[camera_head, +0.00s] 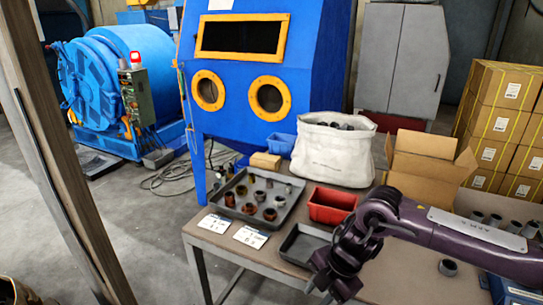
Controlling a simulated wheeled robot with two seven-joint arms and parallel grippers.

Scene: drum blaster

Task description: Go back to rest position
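My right arm comes in from the right, and its dark purple gripper (326,288) hangs over the front edge of the table (215,245). It points down, just in front of a shallow black tray (302,246). I see nothing clearly held in it, but its fingers are small and dark, so I cannot tell if they are open. My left arm and gripper are not in view.
On the table are a grey tray (238,217) with several small parts, a red bin (331,205), a white sack (335,150), an open carton (428,168) and grey cylinders at right. A blue blasting cabinet (230,90) stands behind. A post (62,185) rises at left.

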